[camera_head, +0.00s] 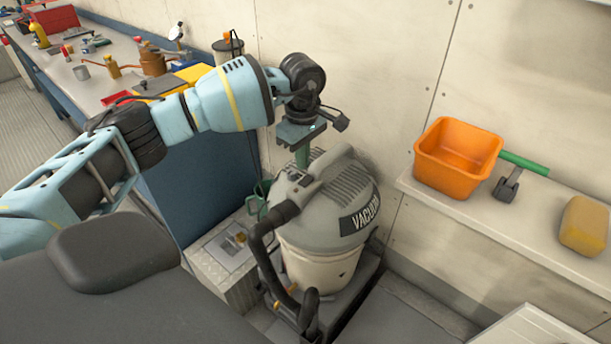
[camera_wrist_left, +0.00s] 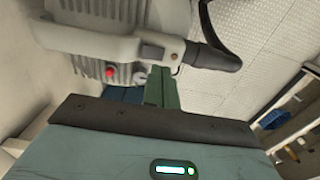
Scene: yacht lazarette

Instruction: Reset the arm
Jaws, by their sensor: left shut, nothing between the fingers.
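My left arm (camera_head: 215,100) comes in from the left and reaches over to the vacuum cleaner. My left gripper (camera_head: 303,157) points down just above and behind the grey vacuum lid. It is shut and empty. In the left wrist view the green and dark blue fingers (camera_wrist_left: 148,92) lie together, with the vacuum's ribbed lid and handle beyond them. I cannot tell whether the fingertips touch the lid. My right gripper is in neither view.
The vacuum (camera_head: 325,215) stands on a low dark platform, its black hose (camera_head: 262,250) hanging in front. An orange bin (camera_head: 457,160), a green-handled tool (camera_head: 523,163) and a yellow sponge-like block (camera_head: 584,226) sit on the right shelf (camera_head: 480,225). A cluttered workbench (camera_head: 95,85) stands at the upper left.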

